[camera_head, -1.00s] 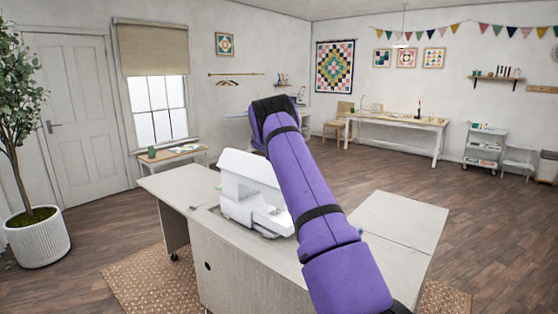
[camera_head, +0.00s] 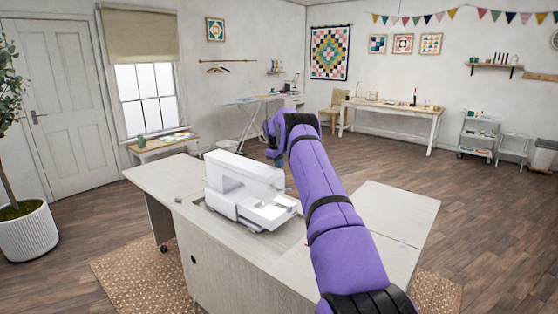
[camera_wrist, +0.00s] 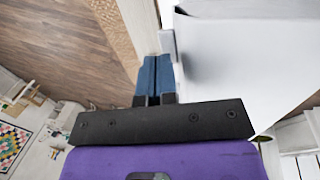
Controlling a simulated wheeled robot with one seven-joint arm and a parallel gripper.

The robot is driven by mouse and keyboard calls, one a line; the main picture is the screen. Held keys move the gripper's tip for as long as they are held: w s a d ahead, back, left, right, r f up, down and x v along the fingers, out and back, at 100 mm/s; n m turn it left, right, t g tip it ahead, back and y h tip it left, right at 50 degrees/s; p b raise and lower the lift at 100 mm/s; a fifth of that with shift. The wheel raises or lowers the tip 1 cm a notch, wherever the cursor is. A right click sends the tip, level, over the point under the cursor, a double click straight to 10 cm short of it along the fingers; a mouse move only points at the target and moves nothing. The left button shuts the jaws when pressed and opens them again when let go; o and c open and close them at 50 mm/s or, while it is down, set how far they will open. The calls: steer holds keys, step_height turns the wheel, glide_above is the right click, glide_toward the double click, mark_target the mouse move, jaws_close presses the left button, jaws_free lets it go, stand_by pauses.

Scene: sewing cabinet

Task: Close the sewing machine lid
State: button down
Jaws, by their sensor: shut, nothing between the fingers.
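The white sewing machine (camera_head: 240,180) stands upright in an opening in the pale wooden cabinet (camera_head: 230,245). In the wrist view the machine's large white body (camera_wrist: 245,60) fills the right side. A flat pale panel (camera_head: 395,210) of the cabinet lies level at the right; I cannot tell whether it is the lid. My gripper (camera_wrist: 157,65) shows as two blue fingers pressed together, empty, close beside the machine and a small grey part (camera_wrist: 168,42) on its side. In the head view my gripper (camera_head: 278,160) is just behind the machine's right end, partly hidden by my purple arm.
A woven rug (camera_head: 135,275) lies under the cabinet. A potted plant (camera_head: 25,225) stands at the far left. A white table (camera_head: 395,112), a chair (camera_head: 333,105) and a trolley (camera_head: 478,135) stand at the back. The wooden floor right of the cabinet is clear.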

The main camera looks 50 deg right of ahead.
steer(key=shift+d+f, duration=0.15)
steer(key=shift+f, duration=0.55)
steer(key=shift+f, duration=0.15)
steer(key=shift+r, duration=0.45)
steer(key=d+v, duration=0.3)
steer(key=v, duration=1)
steer(key=shift+r, duration=0.4)
steer(key=shift+w, duration=0.1)
